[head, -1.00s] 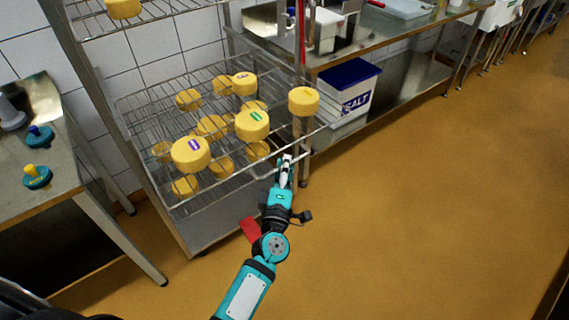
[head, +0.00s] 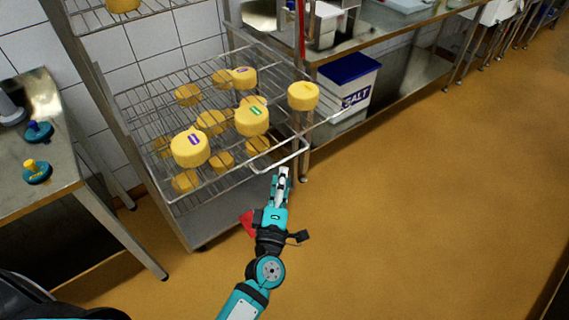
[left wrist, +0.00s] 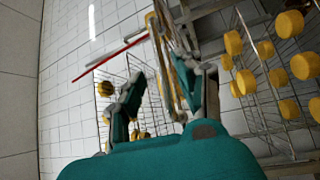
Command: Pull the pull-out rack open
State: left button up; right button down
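The pull-out rack (head: 135,110) is a wire shelf bearing several yellow cheeses, one with a purple label (head: 190,149) and one with a green label (head: 251,119). A bent metal handle (head: 297,157) stands out from its front right edge. My left gripper (head: 283,172) is just below and in front of this handle in the head view. In the left wrist view its two fingers (left wrist: 157,88) are spread apart, with a metal bar near the right finger; I cannot tell if they touch. My right gripper is not in view.
A white SALT bin with a blue lid (head: 348,78) stands under the steel counter at right. A steel table (head: 40,195) with blue-based pieces is at left. A red object (head: 247,222) shows beside my left arm. The orange floor (head: 420,190) at right is clear.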

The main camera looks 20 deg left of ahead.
pick_arm(q)
jog(key=s, duration=0.5)
jog(key=shift+s+d+f, duration=0.35)
jog(key=s+d+f+m+g+h, duration=0.1)
jog(key=s+f+m+g+h, duration=0.2)
jog(key=f, duration=0.7)
jog(key=s+f+m+g, duration=0.25)
jog(key=f+m, duration=0.25)
jog(key=f, duration=0.5)
jog(key=s+d+f+m+g+h, duration=0.1)
jog(key=s+f+m+g+h, duration=0.2)
jog(key=f, duration=0.7)
jog(key=s+a+f+m+g+y, duration=0.1)
jog(key=s+a+f+m+g, duration=0.2)
jog(key=s+f, duration=0.3)
jog(key=s+a+f+m+g+y, duration=0.1)
jog(key=s+a+f+m+g, duration=0.2)
jog(key=s, duration=1)
jog(key=s+a+f+m+g+y, duration=0.1)
jog(key=s+a+f+m+g, duration=0.2)
jog(key=s+a+f, duration=0.4)
notch_tip(320, 180, down, 4)
jog(key=shift+s+r+g+y, duration=0.1)
jog(key=shift+s+g+y, duration=0.3)
jog(key=shift+s, duration=0.75)
